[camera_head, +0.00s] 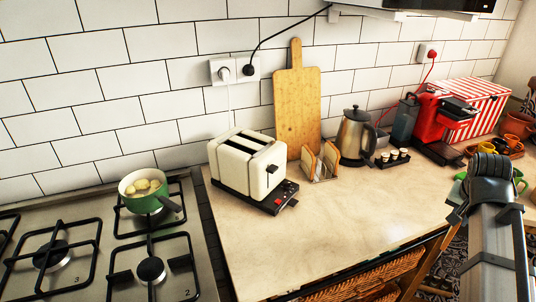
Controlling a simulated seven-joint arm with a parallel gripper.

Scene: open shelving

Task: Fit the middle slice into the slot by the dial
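A cream toaster (243,166) with two long dark slots in its top stands on the counter, right of the hob. Its dark control panel (282,196), with small red marks and a lever, is at the lower right; the dial is too small to make out. A small wire rack (325,178) right of the toaster holds upright bread slices (330,158). They overlap, so the middle slice is hard to tell apart. Both slots look empty. The dark end of my arm, my gripper (487,168), is at the right, far from the rack; its fingers are not distinguishable.
A wooden board (297,100) leans on the wall behind the rack. A kettle (355,136) and a tray of small cups (392,158) stand right of it. A red coffee machine (440,118) is farther right. A green pot (148,190) sits on the hob. The front counter is clear.

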